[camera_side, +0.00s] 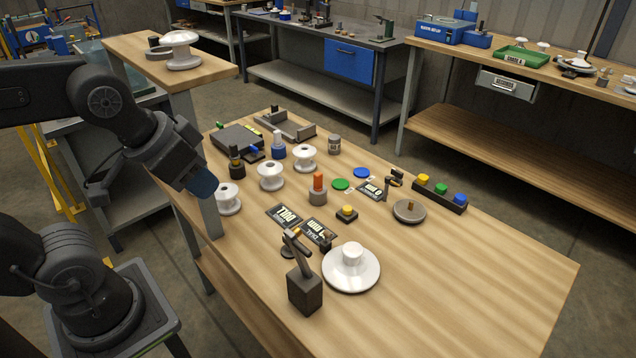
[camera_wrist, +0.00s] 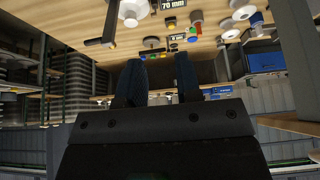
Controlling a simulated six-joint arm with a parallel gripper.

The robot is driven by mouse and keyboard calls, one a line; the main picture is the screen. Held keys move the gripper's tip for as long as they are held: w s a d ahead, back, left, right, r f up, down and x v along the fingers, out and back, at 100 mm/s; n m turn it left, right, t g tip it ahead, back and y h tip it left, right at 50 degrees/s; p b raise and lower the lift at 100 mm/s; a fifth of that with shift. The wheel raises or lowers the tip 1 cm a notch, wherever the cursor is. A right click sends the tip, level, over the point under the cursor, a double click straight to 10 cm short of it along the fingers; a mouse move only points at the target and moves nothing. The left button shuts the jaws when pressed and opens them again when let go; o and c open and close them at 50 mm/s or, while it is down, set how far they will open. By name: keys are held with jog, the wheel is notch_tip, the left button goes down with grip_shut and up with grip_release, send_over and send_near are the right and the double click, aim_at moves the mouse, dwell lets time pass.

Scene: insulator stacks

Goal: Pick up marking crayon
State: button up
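An orange stick (camera_side: 318,181), which looks like the marking crayon, stands upright in a small grey round holder (camera_side: 318,196) near the middle of the wooden bench (camera_side: 450,290). It also seems to show as a small orange spot in the wrist view (camera_wrist: 196,27). My gripper (camera_side: 203,185) is in the air at the left side of the bench, well apart from the stick. In the wrist view my gripper's two dark fingers (camera_wrist: 160,82) stand apart with nothing between them, so it is open.
White spools (camera_side: 270,176) stand left of the stick. A small yellow-topped block (camera_side: 347,214), "100T" card (camera_side: 285,214), hammer-like tool on a dark block (camera_side: 305,288) and white dish (camera_side: 352,272) are nearer the front. The bench's right front is clear.

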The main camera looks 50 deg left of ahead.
jog(key=o, duration=0.4)
jog(key=shift+c, duration=0.2)
jog(key=n+g+y, duration=0.4)
jog(key=n+g, duration=0.2)
jog(key=n, duration=1.2)
send_over(320, 174)
jog(key=s+d, duration=0.1)
jog(key=d, duration=0.4)
notch_tip(320, 174, down, 11)
jog(key=x, duration=0.8)
jog(key=shift+w+a+f, duration=0.25)
jog(key=shift+w+a, duration=0.1)
jog(key=shift+w+x, duration=0.15)
jog(key=shift+x, duration=1.3)
jog(key=shift+w+x, duration=0.2)
jog(key=shift+x, duration=1.25)
